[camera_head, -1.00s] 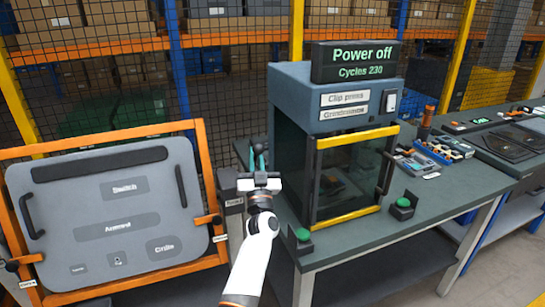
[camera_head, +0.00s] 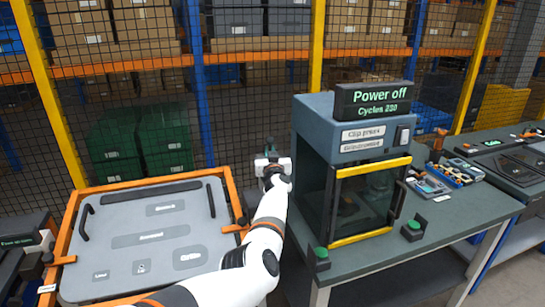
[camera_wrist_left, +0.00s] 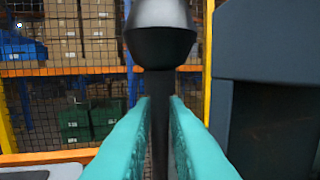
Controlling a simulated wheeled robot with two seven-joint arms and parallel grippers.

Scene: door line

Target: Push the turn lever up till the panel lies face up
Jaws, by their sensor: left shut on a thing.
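The turn lever shows in the left wrist view as a black shaft (camera_wrist_left: 160,120) with a dark round knob (camera_wrist_left: 160,35) on top. My left gripper (camera_head: 269,147) is shut on the shaft, with its teal fingers on both sides below the knob. In the head view the gripper and arm hide most of the lever. The grey panel (camera_head: 118,218) sits at the left in an orange frame (camera_head: 234,198). Its labelled face is turned largely upward, leaning back; I cannot tell whether it is fully level. My right gripper is not in view.
Right of my left gripper stands a press cabinet (camera_head: 318,122) with a "Power off" display (camera_head: 375,98), on a green-topped bench (camera_head: 445,215). A green-buttoned box (camera_head: 319,258) sits at the bench's near edge. A mesh fence with shelves stands behind.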

